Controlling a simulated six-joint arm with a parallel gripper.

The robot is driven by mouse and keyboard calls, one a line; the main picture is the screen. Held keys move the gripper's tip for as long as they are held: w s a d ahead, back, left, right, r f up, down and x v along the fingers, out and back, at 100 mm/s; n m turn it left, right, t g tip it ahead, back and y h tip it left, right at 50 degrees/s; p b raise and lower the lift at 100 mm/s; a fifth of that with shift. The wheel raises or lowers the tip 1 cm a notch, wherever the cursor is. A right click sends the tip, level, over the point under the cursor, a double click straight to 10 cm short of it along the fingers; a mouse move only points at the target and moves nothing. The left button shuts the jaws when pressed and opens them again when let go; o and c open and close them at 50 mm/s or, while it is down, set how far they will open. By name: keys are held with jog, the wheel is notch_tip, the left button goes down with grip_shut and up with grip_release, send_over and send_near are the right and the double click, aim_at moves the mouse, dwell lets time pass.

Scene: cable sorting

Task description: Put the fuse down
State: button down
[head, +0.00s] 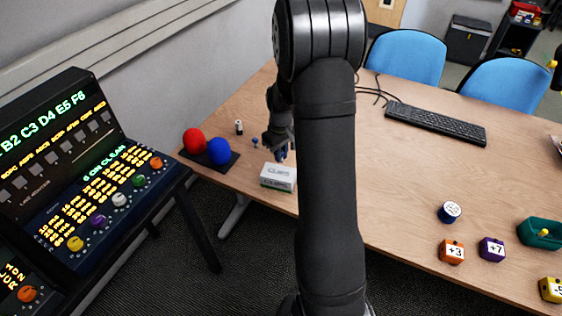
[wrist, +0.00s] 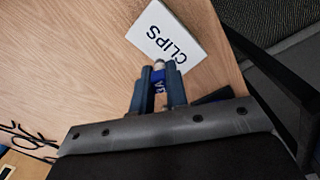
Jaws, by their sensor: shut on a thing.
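My gripper (wrist: 159,88) is shut on the fuse (wrist: 158,78), a small blue cylinder with a silver end cap and light lettering on its side. The cap end points away from the gripper, and its tip overlaps the near edge of the white CLIPS box (wrist: 167,36) in the wrist view. I cannot tell whether the fuse touches the table or the box. In the head view my gripper (head: 281,150) is just behind the CLIPS box (head: 278,177), near the table's left end. The fuse is mostly hidden by the fingers there.
A dark tray (head: 228,166) with a red ball (head: 194,140) and a blue ball (head: 219,151) lies left of the box. Two small items, one black and white (head: 239,127) and one blue (head: 255,142), stand close to the gripper. The table's middle is clear.

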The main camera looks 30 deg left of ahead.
jog(key=shift+f, duration=2)
jog(key=shift+f, duration=0.1)
jog(key=c, duration=1.4)
grip_release()
jog(key=shift+c, duration=0.2)
notch_tip(320, 180, up, 12)
jog(key=shift+r, duration=0.15)
jog(key=shift+f, duration=4.35)
jog(key=shift+f, duration=0.1)
